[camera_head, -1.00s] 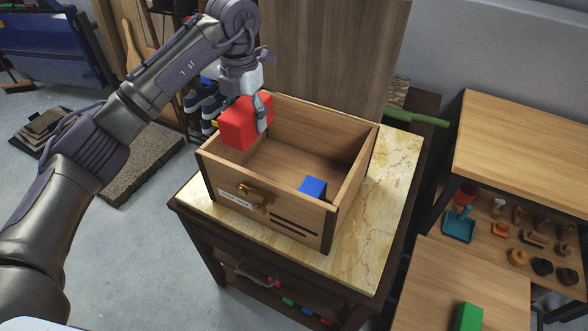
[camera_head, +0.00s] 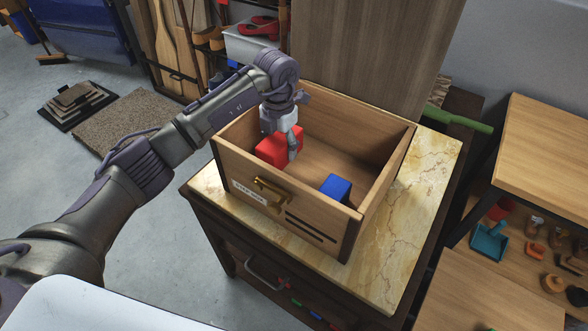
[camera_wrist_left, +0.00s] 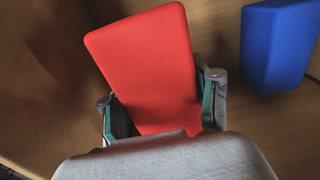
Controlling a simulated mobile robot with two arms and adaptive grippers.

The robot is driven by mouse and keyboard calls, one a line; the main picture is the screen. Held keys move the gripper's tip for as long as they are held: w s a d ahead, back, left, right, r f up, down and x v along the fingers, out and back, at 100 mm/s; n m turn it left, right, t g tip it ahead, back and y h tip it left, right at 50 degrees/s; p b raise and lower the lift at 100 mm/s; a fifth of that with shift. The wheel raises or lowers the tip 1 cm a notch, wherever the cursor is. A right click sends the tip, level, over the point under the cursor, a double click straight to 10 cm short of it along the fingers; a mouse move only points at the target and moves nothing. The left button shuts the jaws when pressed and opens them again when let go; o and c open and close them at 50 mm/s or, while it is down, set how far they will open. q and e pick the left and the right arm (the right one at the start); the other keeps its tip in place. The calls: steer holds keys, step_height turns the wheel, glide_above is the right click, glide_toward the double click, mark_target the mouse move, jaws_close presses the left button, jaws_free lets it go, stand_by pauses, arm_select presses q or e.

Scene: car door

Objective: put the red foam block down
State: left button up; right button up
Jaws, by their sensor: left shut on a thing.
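The red foam block (camera_head: 281,147) is inside the open wooden drawer box (camera_head: 232,173), towards its left side. My left gripper (camera_head: 291,148) comes down from above and is shut on the block. In the left wrist view the red block (camera_wrist_left: 148,62) sits between the two fingers (camera_wrist_left: 162,100). A blue block (camera_head: 336,188) lies on the box floor to the right, and it also shows in the left wrist view (camera_wrist_left: 278,45), apart from the red one. I cannot tell whether the red block touches the box floor. My right gripper is not in view.
The box stands on a marble-topped cabinet (camera_head: 420,215), with its brass handle (camera_head: 268,190) on the front wall. A tall wooden panel (camera_head: 375,60) rises behind it. Wooden tables (camera_head: 545,150) stand at the right. The box floor between the blocks is bare.

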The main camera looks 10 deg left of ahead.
arm_select(q)
step_height(320, 180, down, 4)
steer(key=shift+r, duration=0.1)
step_height(320, 180, down, 2)
steer(key=shift+f, duration=0.4)
steer(key=o, duration=1.2)
steer(key=shift+f, duration=0.15)
steer(key=shift+o, duration=0.2)
